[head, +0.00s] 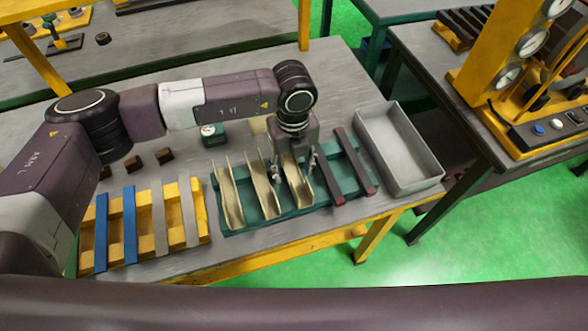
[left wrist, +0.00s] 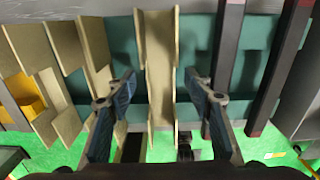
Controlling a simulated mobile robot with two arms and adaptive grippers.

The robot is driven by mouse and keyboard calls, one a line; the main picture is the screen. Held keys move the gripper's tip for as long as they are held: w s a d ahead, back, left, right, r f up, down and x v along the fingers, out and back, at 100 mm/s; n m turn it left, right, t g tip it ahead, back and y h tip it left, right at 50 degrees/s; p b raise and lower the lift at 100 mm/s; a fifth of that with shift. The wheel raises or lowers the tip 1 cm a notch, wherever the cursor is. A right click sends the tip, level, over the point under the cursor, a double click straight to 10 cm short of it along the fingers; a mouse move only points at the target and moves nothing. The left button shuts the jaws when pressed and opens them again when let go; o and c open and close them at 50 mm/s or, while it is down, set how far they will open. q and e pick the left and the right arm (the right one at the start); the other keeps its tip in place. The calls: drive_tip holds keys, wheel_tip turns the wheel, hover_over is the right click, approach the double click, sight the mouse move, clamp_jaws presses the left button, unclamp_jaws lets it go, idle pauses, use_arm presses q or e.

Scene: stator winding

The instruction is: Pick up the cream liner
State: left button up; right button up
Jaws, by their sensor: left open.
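Three cream liners, long folded channels, stand side by side on a teal rack (head: 240,229). They are the left liner (head: 231,200), the middle liner (head: 262,190) and the right liner (head: 299,188). My left gripper (head: 294,168) points down over the right liner, its open fingers on either side. In the left wrist view, this liner (left wrist: 159,65) runs between the two open fingers (left wrist: 160,90), with a gap visible at each side. The other two liners (left wrist: 62,90) show to its left. My right gripper is not in view.
Two dark bars with red ends (head: 351,165) lie on the rack just right of the gripper. A grey open bin (head: 412,180) stands further right. A yellow rack (head: 147,243) with blue and grey strips is at left. A small teal box (head: 213,135) sits behind.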

use_arm(q)
drive_tip(key=shift+f, duration=0.1)
drive_tip(key=shift+c, duration=0.6)
drive_tip(key=c, duration=0.8)
